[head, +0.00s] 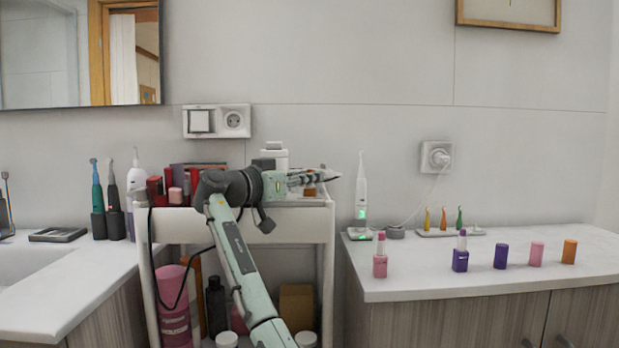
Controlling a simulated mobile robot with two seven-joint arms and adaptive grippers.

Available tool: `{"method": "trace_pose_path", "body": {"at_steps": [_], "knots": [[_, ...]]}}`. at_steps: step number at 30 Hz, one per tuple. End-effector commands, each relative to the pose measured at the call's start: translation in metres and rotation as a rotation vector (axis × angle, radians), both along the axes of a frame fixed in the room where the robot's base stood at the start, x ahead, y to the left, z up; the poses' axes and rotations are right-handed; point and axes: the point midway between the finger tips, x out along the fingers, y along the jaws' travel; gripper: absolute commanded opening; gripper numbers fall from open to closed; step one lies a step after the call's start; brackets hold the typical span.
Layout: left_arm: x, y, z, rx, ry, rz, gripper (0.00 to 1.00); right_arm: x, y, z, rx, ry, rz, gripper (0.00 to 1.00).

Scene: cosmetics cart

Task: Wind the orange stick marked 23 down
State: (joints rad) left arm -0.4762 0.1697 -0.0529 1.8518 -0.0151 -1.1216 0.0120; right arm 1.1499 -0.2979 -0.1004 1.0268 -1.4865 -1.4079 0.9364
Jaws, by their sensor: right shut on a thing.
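My right gripper (318,178) is above the right end of the cart top, pointing right, its fingers together. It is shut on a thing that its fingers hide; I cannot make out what. A small brown-orange piece (309,191) shows just under the fingers, and I cannot tell if it is held or stands on the cart. A plain orange cylinder (569,252) stands upright on the right counter, at the right end of a row. I can read no number 23 on anything. My left gripper is not in view.
On the right counter (420,276) stand a pink lipstick (380,264) and a purple lipstick (461,258), both with sticks showing, and purple (501,256) and pink (537,254) cylinders. An electric toothbrush (361,195) stands behind. The cart's (328,240) left top is crowded.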

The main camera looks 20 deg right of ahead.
Motion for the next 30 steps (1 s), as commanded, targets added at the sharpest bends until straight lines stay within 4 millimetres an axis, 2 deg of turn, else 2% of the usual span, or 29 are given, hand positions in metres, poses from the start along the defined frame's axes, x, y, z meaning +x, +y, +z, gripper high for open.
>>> {"method": "trace_pose_path", "body": {"at_steps": [29,30], "knots": [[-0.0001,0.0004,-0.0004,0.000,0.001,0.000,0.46,0.0003,-0.0005,-0.0026,0.002,0.005,-0.003,0.00],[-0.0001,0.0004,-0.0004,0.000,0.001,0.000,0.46,0.0003,-0.0005,-0.0026,0.002,0.005,-0.003,0.15]]}}
